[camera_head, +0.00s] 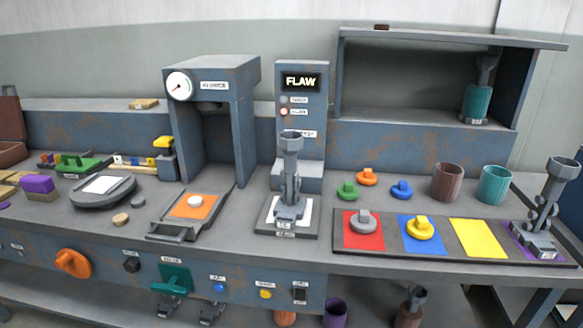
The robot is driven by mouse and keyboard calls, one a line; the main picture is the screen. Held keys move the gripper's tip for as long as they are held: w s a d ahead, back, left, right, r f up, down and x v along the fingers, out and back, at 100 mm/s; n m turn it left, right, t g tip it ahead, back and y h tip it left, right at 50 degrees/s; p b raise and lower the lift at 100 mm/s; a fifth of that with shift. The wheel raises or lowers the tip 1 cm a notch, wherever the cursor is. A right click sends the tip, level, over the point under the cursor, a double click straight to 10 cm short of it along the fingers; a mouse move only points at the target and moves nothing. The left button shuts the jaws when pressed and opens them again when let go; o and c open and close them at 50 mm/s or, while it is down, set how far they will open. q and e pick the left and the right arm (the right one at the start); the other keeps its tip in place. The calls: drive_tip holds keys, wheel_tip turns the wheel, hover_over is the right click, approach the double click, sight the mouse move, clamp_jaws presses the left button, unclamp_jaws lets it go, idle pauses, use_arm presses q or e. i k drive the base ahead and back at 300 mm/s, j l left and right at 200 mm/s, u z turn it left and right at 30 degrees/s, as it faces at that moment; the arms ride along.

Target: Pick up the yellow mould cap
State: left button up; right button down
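The yellow mould cap (421,228), a round disc with a raised knob, sits on the blue square (411,245) of a dark tray (340,238) at the right front of the bench. A grey cap (362,222) sits on the red square to its left. The yellow square (478,238) to its right is bare. Nothing touches the yellow cap from above. Neither of my grippers shows in the head view.
Green (347,189), orange (367,177) and blue (401,189) caps lie behind the tray. Brown (447,182) and teal (494,185) cups stand behind it. Tall grey pieces stand left of the tray (290,175) and on its purple square (548,212). A press (246,120) stands at left.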

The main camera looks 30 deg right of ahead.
sight(420, 228)
drive_tip(key=k+z, duration=0.1)
drive_tip(key=z, duration=1.55)
drive_tip(key=i+l, duration=0.65)
drive_tip(key=i+l+u, duration=0.1)
drive_tip(key=u, duration=1.45)
drive_tip(key=i+l, duration=0.05)
